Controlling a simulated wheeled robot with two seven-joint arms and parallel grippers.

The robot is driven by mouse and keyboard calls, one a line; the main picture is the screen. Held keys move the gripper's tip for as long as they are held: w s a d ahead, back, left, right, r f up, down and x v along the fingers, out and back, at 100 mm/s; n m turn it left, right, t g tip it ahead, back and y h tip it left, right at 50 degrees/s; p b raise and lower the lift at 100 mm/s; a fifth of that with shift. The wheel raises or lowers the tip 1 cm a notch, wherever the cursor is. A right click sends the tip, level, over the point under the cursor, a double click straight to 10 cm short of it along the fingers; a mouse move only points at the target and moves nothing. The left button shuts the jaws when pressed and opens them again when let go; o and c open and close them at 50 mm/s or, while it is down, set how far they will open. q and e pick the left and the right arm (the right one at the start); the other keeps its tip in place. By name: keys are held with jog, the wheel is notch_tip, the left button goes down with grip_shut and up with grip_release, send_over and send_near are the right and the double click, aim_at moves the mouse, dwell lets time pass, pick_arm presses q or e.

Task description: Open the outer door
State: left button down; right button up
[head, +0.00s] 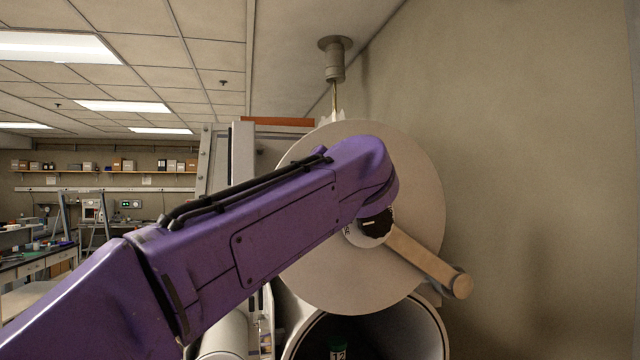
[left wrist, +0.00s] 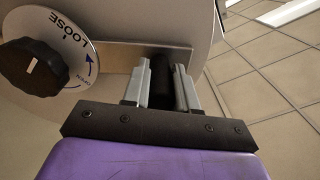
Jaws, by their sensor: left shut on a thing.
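The outer door (head: 415,180) is a round pale disc. It stands raised above the mouth of the port tube (head: 437,335), which shows open below it. A black knob (head: 376,222) sits at the door's middle, over a crossbar (head: 425,262) whose lower right end is free. My left gripper (left wrist: 163,72) is shut on a dark upright grip (left wrist: 161,85) beside the crossbar (left wrist: 118,55). My purple arm hides this gripper in the head view. My right gripper is not in view.
A green-capped thing marked 12 (head: 338,350) is inside the tube. A ceiling fixture (head: 335,60) hangs above the door. A bare wall (head: 540,180) stands close on the right. Benches (head: 40,262) and a shelf (head: 100,173) are far left.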

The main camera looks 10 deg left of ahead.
pick_arm(q)
jog(key=shift+f, duration=0.1)
jog(key=c, duration=0.9)
grip_release()
jog(key=shift+c, duration=0.2)
jog(key=shift+o, duration=0.3)
jog(key=b+v, duration=0.1)
jog(key=v, duration=0.9)
jog(key=shift+s+b, duration=0.3)
